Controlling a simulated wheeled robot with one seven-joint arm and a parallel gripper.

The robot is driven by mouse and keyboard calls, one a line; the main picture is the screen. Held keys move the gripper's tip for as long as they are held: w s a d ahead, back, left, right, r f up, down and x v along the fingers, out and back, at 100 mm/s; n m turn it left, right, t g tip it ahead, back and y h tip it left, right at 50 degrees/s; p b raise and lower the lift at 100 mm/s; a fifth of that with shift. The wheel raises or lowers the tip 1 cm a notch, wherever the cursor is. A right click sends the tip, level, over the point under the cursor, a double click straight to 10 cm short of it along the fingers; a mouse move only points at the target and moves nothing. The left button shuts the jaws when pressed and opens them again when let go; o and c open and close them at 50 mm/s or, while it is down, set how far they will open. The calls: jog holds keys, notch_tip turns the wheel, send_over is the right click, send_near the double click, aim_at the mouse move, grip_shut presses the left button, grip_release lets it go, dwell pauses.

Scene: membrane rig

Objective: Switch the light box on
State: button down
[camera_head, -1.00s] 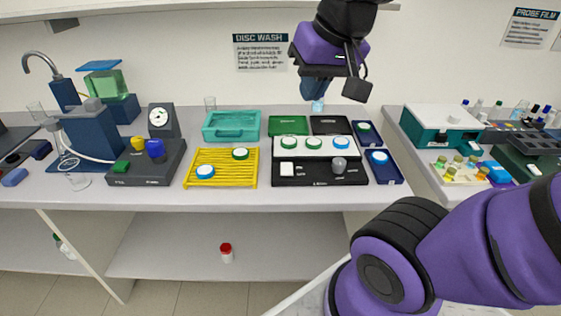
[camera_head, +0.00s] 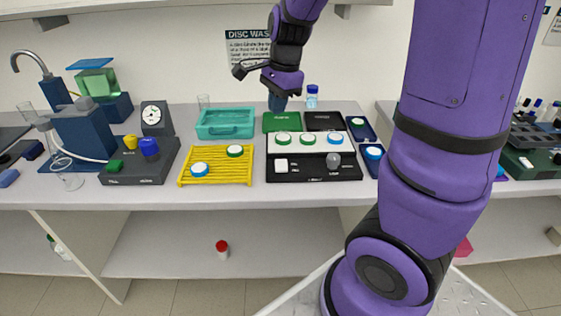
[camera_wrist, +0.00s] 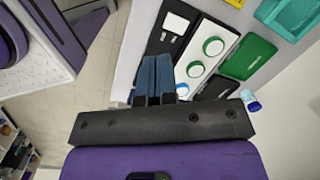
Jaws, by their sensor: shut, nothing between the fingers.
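The light box (camera_head: 300,174) is a black unit on the bench with a white panel across its back. Its panel carries two green-rimmed discs and one blue-rimmed disc. A white square switch (camera_head: 281,165) sits at its front left and a grey knob (camera_head: 333,161) at its front right. In the wrist view the white switch (camera_wrist: 176,23) shows near the top, while my fingers hide the knob. My gripper (camera_head: 277,103) is shut and empty, its blue fingers pointing down above the back of the bench, behind the light box. The wrist view shows the closed fingers (camera_wrist: 155,78).
A green tray (camera_head: 270,123) and a black tray (camera_head: 324,114) lie behind the light box. A blue-capped bottle (camera_head: 312,97) stands near my gripper. A yellow rack (camera_head: 215,179) with discs is left, a teal tray (camera_head: 225,133) behind it. Navy trays (camera_head: 373,166) flank the right.

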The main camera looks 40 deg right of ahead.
aim_at(280, 164)
jog(key=w+d+f+m+g+h, duration=0.1)
jog(key=w+d+f+m, duration=0.3)
jog(key=f+m, duration=0.2)
notch_tip(280, 164, down, 2)
jog(key=shift+w+f+m, duration=0.15)
jog(key=shift+w+m, duration=0.1)
jog(key=shift+m, duration=0.15)
jog(key=shift+d, duration=0.1)
notch_tip(280, 164, down, 14)
dwell(0.4)
jog(key=shift+s+f, duration=0.15)
dwell(0.5)
jog(key=shift+w+d+r, duration=0.3)
jog(key=shift+w+d, duration=0.05)
jog(key=shift+w, duration=0.35)
